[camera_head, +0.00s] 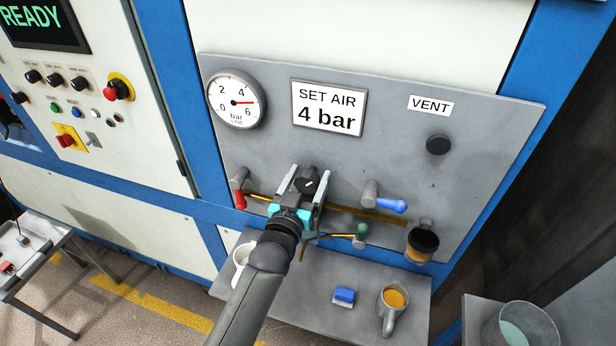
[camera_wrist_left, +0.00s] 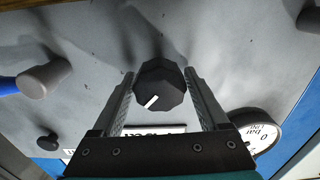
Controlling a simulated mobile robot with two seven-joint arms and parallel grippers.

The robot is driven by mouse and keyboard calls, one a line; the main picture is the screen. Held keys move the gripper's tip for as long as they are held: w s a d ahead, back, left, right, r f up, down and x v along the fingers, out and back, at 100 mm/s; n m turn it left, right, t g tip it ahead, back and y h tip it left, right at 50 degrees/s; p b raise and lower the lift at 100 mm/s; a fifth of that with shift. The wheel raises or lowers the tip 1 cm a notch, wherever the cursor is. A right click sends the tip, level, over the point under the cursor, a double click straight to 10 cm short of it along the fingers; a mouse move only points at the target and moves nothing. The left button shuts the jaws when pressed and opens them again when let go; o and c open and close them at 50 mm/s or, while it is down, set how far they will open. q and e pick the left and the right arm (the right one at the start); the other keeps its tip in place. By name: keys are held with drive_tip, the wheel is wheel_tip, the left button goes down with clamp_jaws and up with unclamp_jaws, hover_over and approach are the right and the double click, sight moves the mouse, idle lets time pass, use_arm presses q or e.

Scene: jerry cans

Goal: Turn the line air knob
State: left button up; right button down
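The black line air knob (camera_head: 306,185) is on the grey panel, below the "SET AIR 4 bar" sign (camera_head: 328,107). It also shows in the left wrist view (camera_wrist_left: 160,84), faceted with a white mark. My left gripper (camera_head: 304,180) is at the knob, one finger on each side. The fingers look open around it; I cannot tell whether either touches it. The round line gauge (camera_head: 236,99) has a red needle pointing right, between 4 and 6. My right gripper is not in view.
A red-handled valve (camera_head: 240,190) is left of the knob, a blue-handled valve (camera_head: 384,199) right, and a green-ended fitting (camera_head: 361,232) lower right.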

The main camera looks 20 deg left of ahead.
use_arm(q)
drive_tip(key=shift+o, duration=0.9)
drive_tip(key=shift+s, duration=0.1)
drive_tip(key=s+b, duration=0.1)
drive_tip(key=s, duration=1.4)
drive_tip(key=shift+a, duration=0.25)
drive_tip(key=shift+f, duration=0.1)
